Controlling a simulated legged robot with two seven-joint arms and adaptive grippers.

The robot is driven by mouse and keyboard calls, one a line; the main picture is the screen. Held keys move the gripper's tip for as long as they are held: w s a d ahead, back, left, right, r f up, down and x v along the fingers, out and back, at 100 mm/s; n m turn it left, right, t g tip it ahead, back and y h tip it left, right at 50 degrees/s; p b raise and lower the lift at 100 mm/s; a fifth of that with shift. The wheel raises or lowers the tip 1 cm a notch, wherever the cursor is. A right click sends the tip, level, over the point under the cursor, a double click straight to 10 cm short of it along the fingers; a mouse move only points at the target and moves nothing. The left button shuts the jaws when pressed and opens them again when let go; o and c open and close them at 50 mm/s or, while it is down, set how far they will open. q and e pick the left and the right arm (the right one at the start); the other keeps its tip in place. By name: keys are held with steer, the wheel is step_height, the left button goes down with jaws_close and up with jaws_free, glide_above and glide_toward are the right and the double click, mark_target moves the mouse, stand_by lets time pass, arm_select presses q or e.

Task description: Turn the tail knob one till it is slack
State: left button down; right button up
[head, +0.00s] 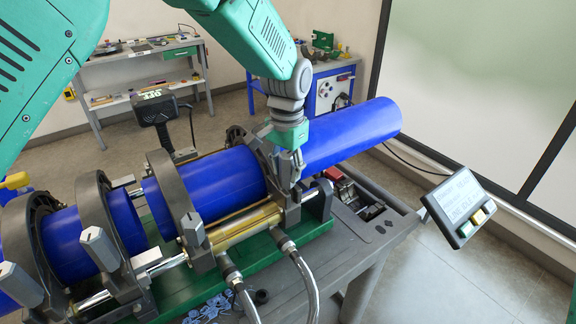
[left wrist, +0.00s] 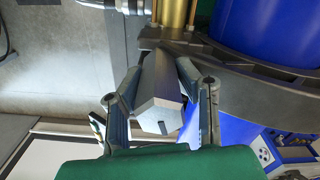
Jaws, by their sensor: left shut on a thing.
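The tail knob (left wrist: 160,95) is a grey, angular block on the rightmost clamp (head: 266,150) of the pipe machine. My left gripper (head: 290,165) reaches down onto it from above, and its fingers hide much of it in the head view. In the left wrist view, the fingers of my left gripper (left wrist: 161,78) lie along both sides of the knob and are shut on it. Whether the knob is tight or slack cannot be told. My right gripper is not in view.
Blue pipe (head: 350,132) runs through several dark clamps, with a gap left of the middle. Other grey knobs (head: 98,246) stand on the clamps to the left. Hoses (head: 305,280) rise in front. A tilted control panel (head: 460,207) stands at right.

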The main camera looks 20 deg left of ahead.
arm_select(q)
steer(key=n, duration=0.5)
steer(key=shift+d+n, duration=0.15)
steer(key=shift+n, duration=2.35)
steer(key=c, duration=1.5)
jaws_free()
steer(key=shift+o, duration=0.2)
steer(key=shift+r, duration=0.15)
step_height(320, 180, up, 12)
steer(key=shift+d+f, duration=0.1)
steer(key=shift+f, duration=0.1)
